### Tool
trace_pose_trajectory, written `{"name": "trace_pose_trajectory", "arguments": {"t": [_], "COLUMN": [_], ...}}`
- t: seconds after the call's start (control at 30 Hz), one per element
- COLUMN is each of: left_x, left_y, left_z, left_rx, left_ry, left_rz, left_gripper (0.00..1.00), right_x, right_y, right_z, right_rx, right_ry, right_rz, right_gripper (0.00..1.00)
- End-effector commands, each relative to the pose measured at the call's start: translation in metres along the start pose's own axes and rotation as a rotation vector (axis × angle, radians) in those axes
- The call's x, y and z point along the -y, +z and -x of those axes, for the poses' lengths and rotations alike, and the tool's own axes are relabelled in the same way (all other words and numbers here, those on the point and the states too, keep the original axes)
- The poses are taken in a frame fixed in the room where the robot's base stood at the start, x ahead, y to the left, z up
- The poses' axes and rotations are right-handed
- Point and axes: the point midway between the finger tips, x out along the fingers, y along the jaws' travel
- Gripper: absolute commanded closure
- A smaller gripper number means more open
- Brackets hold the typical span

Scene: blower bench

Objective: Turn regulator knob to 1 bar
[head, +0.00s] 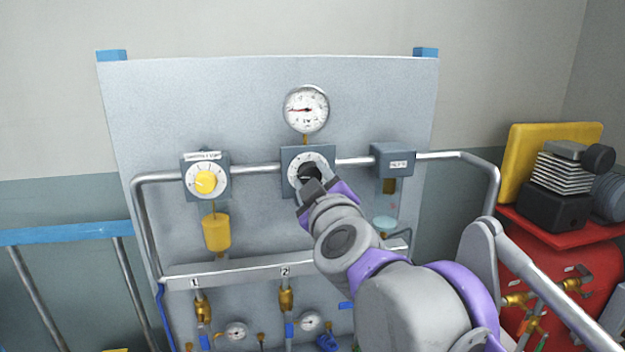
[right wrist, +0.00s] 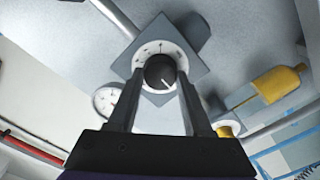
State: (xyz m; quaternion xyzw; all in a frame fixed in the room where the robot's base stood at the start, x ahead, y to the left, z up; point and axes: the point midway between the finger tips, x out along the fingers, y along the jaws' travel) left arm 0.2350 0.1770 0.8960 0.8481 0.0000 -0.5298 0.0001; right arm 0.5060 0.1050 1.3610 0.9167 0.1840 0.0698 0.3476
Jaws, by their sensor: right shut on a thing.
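The regulator knob (right wrist: 160,72) is black with a white pointer line, set in a white dial on a grey square plate (right wrist: 190,55). In the head view the knob (head: 309,172) sits mid-panel and is partly hidden by my gripper. My right gripper (head: 315,186) is shut on the knob; in the right wrist view its two fingers (right wrist: 157,85) lie on either side of it. In that view the pointer line points to the lower right. Above it in the head view is a round pressure gauge (head: 306,109) with a red needle pointing left. My left gripper is not in view.
A yellow knob (head: 206,182) on a white dial is left on the panel (head: 260,100), above a yellow cylinder (head: 216,232). A grey box (head: 393,160) is at right. Pipes link them. A red compressor tank (head: 565,270) stands far right; a blue rail (head: 65,233) is left.

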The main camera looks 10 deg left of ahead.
Motion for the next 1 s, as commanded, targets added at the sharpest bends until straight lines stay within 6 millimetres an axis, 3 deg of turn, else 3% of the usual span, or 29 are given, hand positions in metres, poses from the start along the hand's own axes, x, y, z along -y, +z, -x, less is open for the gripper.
{"name": "trace_pose_trajectory", "arguments": {"t": [0.03,0.2,0.57,1.0], "left_x": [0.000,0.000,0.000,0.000], "left_y": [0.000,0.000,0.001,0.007], "left_z": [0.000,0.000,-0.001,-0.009], "left_rx": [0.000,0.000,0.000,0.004], "left_ry": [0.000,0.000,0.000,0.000], "left_rz": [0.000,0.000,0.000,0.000], "left_gripper": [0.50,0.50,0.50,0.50], "right_x": [0.001,0.001,0.000,0.001], "right_y": [0.001,0.000,0.000,0.001], "right_z": [0.000,0.000,0.006,0.085], "right_rx": [0.000,0.000,0.000,-0.001], "right_ry": [-0.003,-0.002,-0.001,-0.002], "right_rz": [-0.001,-0.001,-0.001,-0.002], "right_gripper": [0.46,0.20,0.20,0.20]}}
